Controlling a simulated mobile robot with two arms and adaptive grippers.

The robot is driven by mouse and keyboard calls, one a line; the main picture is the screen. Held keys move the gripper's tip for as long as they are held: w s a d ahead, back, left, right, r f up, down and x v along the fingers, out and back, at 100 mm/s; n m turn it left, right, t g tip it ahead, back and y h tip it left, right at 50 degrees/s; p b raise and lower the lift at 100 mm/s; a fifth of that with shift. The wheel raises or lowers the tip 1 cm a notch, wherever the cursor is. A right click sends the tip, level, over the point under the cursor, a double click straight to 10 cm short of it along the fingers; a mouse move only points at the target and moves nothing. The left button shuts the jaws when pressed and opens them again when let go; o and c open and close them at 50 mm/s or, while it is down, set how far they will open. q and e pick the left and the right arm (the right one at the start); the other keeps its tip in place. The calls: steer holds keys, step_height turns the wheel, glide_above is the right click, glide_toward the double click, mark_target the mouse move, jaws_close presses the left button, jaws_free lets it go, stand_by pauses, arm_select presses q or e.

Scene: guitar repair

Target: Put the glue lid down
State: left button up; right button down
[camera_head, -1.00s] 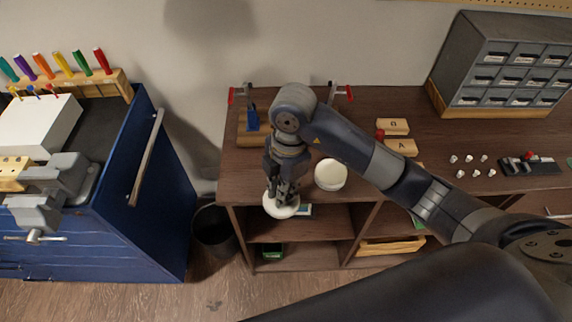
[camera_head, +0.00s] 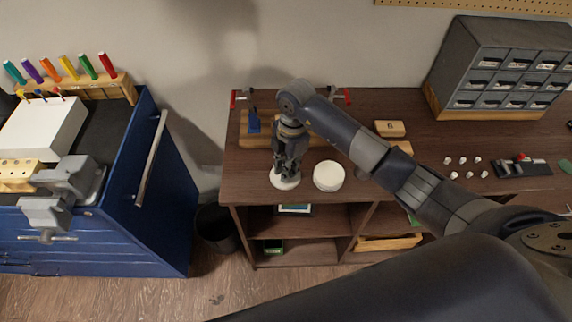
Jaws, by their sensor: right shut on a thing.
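My right gripper (camera_head: 286,172) points down over the left front part of the wooden bench and is shut on the white round glue lid (camera_head: 283,182). The lid is level and at or just above the bench top; I cannot tell whether it touches. A white round glue pot (camera_head: 328,176) stands on the bench just right of the lid, with a small space between them. My left gripper is not in view.
The wooden bench (camera_head: 240,190) has a block with a blue tool (camera_head: 253,122) and clamps behind the gripper. A labelled wooden block (camera_head: 390,129), small white knobs (camera_head: 461,160) and a drawer cabinet (camera_head: 500,70) are to the right. A blue cabinet with a vise (camera_head: 75,180) stands left.

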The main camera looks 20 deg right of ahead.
steer(key=shift+f, duration=0.2)
steer(key=c, duration=1.6)
jaws_free()
steer(key=shift+o, duration=0.2)
steer(key=shift+r, duration=0.1)
steer(key=shift+r, duration=0.2)
steer(key=shift+w+r, duration=0.1)
steer(key=shift+r, duration=0.25)
step_height(320, 180, up, 11)
steer(key=d+b, duration=0.1)
steer(key=b, duration=0.2)
steer(key=shift+d, duration=0.15)
